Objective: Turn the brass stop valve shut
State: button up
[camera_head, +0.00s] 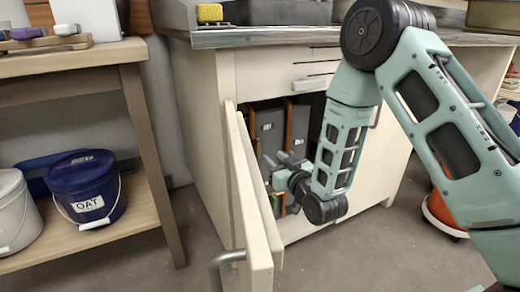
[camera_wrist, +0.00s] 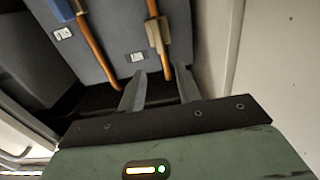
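In the wrist view, a tan, brass-like block (camera_wrist: 155,33), which appears to be the stop valve, sits on the right copper pipe (camera_wrist: 152,7) against a grey panel. Its handle and setting cannot be made out. My gripper (camera_wrist: 160,73) is open and empty, its two fingers apart below the block in the picture. The lower end of that pipe runs close to the right finger; whether they touch I cannot tell. In the head view, my gripper (camera_head: 276,163) is inside the open cabinet, partly dark, and the valve cannot be made out there.
The cabinet door (camera_head: 250,200) stands open just left of my arm. A second copper pipe (camera_wrist: 92,42) runs on the left in the wrist view. White tags (camera_wrist: 63,33) are on the panel. A blue bucket (camera_head: 85,187) stands on a shelf at left; an orange bucket (camera_head: 446,208) is at right.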

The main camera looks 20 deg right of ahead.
aim_at(259, 145)
jog(key=w, duration=0.3)
jog(key=w+a+b, duration=0.1)
jog(key=w, duration=0.2)
jog(key=w+a+b, duration=0.1)
jog(key=w, duration=0.2)
jog(key=shift+w, duration=0.1)
grip_shut()
